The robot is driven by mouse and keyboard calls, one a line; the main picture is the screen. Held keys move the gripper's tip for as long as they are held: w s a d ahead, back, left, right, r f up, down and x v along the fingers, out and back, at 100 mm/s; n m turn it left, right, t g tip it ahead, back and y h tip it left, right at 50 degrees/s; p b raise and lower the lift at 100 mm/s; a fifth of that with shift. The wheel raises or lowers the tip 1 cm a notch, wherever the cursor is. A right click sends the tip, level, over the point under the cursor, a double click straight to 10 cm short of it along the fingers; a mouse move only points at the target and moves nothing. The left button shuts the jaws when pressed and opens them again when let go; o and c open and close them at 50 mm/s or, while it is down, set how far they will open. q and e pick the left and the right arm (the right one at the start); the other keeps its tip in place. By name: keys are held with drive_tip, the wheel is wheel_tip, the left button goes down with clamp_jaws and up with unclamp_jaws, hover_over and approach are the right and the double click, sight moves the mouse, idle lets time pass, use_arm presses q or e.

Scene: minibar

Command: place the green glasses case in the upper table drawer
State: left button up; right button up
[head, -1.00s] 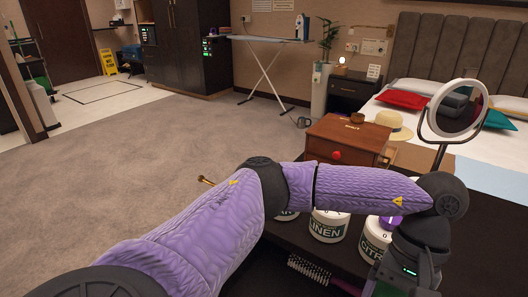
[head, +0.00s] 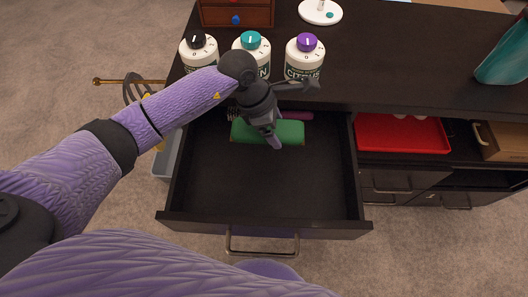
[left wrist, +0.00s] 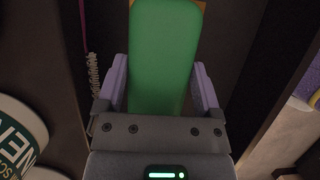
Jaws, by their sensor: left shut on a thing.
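The green glasses case (head: 290,132) is at the back of the open upper table drawer (head: 264,222), within its outline in the head view. I cannot tell whether it touches the drawer floor. My left gripper (head: 272,138) points down at it and covers part of it. In the left wrist view the green case (left wrist: 165,50) lies between the two purple fingers of the left gripper (left wrist: 161,80), which is shut on it. My right gripper is not in view.
A brush with a magenta handle (head: 297,115) lies behind the case. Three labelled bottles, with black (head: 196,39), teal (head: 250,40) and purple (head: 307,42) caps, stand on the tabletop behind the drawer. A red tray (head: 402,134) is to the right. The drawer's front is clear.

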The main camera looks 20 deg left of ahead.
sight(279, 157)
use_arm(q)
wheel_tip(279, 157, down, 10)
drive_tip(key=b, duration=0.4)
drive_tip(key=shift+f+b, duration=0.15)
drive_tip(key=shift+b, duration=0.25)
drive_tip(key=shift+r, duration=0.25)
drive_tip(key=shift+f, duration=0.15)
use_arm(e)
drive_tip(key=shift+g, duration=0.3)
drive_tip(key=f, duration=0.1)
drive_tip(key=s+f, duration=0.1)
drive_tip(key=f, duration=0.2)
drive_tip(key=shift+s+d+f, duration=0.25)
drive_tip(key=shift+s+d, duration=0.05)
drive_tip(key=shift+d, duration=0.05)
